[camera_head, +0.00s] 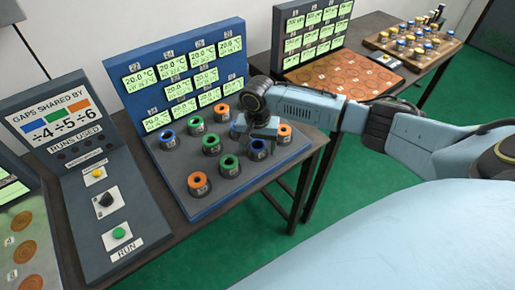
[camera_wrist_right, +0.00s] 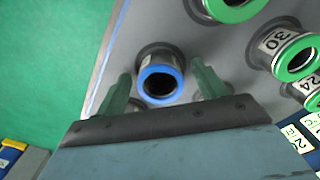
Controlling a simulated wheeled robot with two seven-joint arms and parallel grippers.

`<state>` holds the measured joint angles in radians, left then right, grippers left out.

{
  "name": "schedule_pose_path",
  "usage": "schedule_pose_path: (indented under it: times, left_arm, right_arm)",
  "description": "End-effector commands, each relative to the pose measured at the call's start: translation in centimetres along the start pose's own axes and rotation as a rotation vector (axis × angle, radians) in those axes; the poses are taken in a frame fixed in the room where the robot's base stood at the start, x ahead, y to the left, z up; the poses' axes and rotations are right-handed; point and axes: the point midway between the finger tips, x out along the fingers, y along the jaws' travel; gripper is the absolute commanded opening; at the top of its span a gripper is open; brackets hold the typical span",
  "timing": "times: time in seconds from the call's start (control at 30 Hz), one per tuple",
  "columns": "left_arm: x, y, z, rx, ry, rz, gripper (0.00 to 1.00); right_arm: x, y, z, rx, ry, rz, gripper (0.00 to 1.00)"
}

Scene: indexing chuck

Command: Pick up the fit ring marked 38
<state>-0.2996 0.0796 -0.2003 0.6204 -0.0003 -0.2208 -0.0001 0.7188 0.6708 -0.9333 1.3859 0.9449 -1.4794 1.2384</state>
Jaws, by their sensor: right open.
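Several fit rings with blue, green or orange tops stand on the grey top of a blue-edged tray (camera_head: 232,193). I cannot read a 38 on any of them. My right gripper (camera_head: 262,134) is open, pointing down over the right part of the tray. In the right wrist view, a blue-topped ring (camera_wrist_right: 145,78) appears between its open fingers (camera_wrist_right: 160,72); its number is hidden. This looks like the front blue ring (camera_head: 258,156) in the head view. Green rings marked 30 (camera_wrist_right: 289,50) and 24 (camera_wrist_right: 308,90) are nearby. My left gripper is not in view.
An orange-topped ring (camera_head: 284,138) stands close right of the gripper, and another (camera_head: 198,185) at the tray's front. A blue panel of green displays (camera_head: 190,72) rises behind. A control console (camera_head: 115,205) stands left. Green floor (camera_head: 262,225) lies in front.

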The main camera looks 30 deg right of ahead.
Motion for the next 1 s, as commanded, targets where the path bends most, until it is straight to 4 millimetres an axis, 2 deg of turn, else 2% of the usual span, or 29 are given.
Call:
schedule_pose_path:
  times: [0.17, 0.6, 0.87, 1.0]
  left_arm:
    - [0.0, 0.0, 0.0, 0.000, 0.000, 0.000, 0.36]
    - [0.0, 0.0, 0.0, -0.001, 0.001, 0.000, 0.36]
    - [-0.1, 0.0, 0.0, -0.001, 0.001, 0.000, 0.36]
    - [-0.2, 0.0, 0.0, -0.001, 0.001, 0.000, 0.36]
  right_arm:
    - [0.0, 0.0, 0.0, -0.001, 0.000, -0.001, 0.69]
    - [-0.1, 0.0, 0.0, 0.000, 0.000, -0.001, 0.13]
    - [-0.5, -0.1, -0.1, 0.000, 0.001, -0.003, 0.13]
    - [-2.3, -0.1, -0.1, -0.001, 0.003, -0.006, 0.13]
